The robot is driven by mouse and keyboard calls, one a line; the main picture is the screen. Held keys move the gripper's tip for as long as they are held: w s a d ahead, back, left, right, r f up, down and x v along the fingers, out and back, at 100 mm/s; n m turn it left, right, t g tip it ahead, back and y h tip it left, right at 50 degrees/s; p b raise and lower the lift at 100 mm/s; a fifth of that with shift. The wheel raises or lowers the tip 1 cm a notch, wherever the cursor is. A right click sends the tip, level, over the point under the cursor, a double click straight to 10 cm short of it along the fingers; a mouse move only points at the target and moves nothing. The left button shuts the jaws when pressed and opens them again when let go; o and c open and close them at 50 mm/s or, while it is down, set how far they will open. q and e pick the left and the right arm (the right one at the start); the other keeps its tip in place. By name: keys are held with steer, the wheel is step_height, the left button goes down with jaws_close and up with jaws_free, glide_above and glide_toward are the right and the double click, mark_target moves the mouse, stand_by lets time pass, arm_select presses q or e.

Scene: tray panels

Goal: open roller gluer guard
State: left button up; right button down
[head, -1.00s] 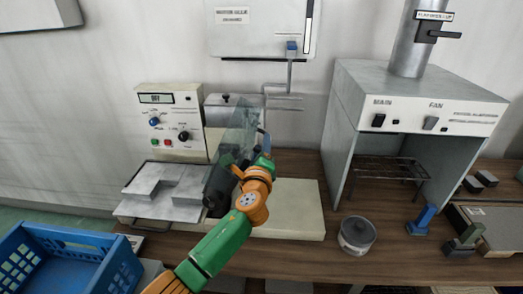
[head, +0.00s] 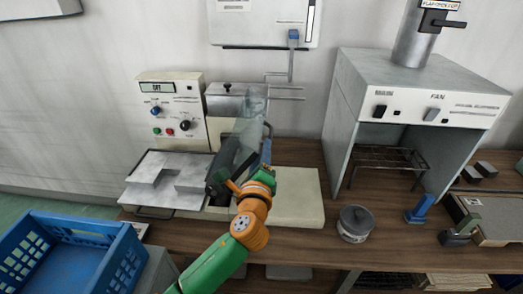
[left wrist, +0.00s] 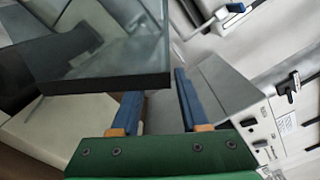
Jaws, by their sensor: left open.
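The roller gluer has a cream control box (head: 172,108), a dark roller (head: 217,178) and a clear guard (head: 246,138) over the roller. In the head view the guard stands tilted. My left gripper (head: 263,160) is at the guard's right side, partly hidden by its own orange wrist. In the left wrist view its two blue fingers (left wrist: 157,88) are apart with a gap between them. The guard's glass pane (left wrist: 115,55) with a dark lower edge crosses in front of the left finger. I cannot tell whether they touch. My right gripper is not in view.
A blue crate (head: 118,238) stands at the front left. A metal plate tray (head: 140,193) lies left of the roller. A grey fume hood (head: 400,75), a grey tin (head: 355,223) and a blue stand (head: 418,210) are to the right. The bench between tin and gluer is clear.

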arm_select(q)
steer(key=s+p, duration=0.3)
steer(key=s, duration=0.4)
steer(key=shift+s+a, duration=0.15)
steer(key=shift+s, duration=0.15)
